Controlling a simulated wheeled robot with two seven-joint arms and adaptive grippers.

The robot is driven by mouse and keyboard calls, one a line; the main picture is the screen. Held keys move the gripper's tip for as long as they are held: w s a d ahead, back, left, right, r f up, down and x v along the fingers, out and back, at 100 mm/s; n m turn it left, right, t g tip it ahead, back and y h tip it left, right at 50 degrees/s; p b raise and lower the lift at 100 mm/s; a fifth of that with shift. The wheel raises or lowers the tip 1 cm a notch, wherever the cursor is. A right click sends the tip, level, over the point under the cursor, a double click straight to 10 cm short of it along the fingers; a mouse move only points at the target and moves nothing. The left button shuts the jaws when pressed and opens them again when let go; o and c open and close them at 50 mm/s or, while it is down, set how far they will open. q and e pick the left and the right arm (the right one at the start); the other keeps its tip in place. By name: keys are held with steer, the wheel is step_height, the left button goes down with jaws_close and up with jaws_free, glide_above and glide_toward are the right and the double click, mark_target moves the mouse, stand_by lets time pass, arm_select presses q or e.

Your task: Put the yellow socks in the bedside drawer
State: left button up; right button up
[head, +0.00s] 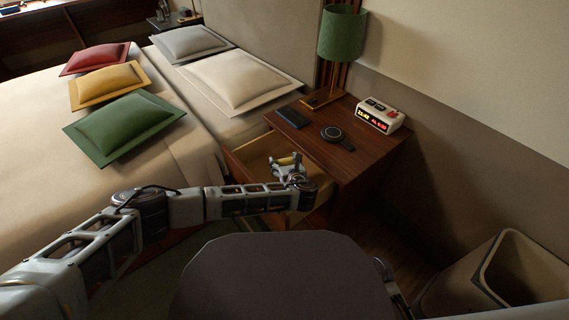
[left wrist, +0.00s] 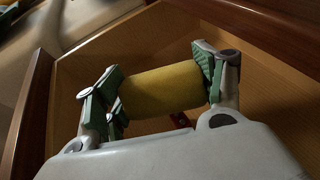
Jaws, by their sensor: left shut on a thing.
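The yellow socks (left wrist: 162,90) are a rolled yellow bundle in the left wrist view. My left gripper (left wrist: 160,88) is shut on them, with a green-padded finger at each end. The open bedside drawer (left wrist: 255,85) is behind and around them, and its wooden walls show; I cannot tell whether the socks touch its bottom. In the head view my left gripper (head: 288,168) is over the open drawer (head: 250,152) of the nightstand, and the socks are hidden there.
A small red thing (left wrist: 180,120) lies in the drawer. The nightstand top (head: 345,148) holds a green lamp (head: 342,35), a blue phone-like item (head: 293,118), a dark round device (head: 333,133) and a clock (head: 380,114). The bed (head: 185,150) is left; a bin (head: 500,275) stands right.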

arm_select(q)
steer(key=shift+f, duration=0.6)
steer(key=o, duration=1)
steer(key=shift+o, duration=0.2)
steer(key=shift+r, duration=0.65)
steer(key=p+v, duration=0.4)
steer(key=v, duration=0.8)
arm_select(e)
step_height(320, 180, up, 9)
steer(key=s+d+g+h, duration=0.1)
steer(key=d, duration=0.1)
steer(key=shift+d+n+g, duration=0.3)
steer(key=shift+g, duration=0.1)
arm_select(q)
steer(key=shift+f, duration=0.1)
arm_select(e)
steer(key=shift+s+r, duration=0.1)
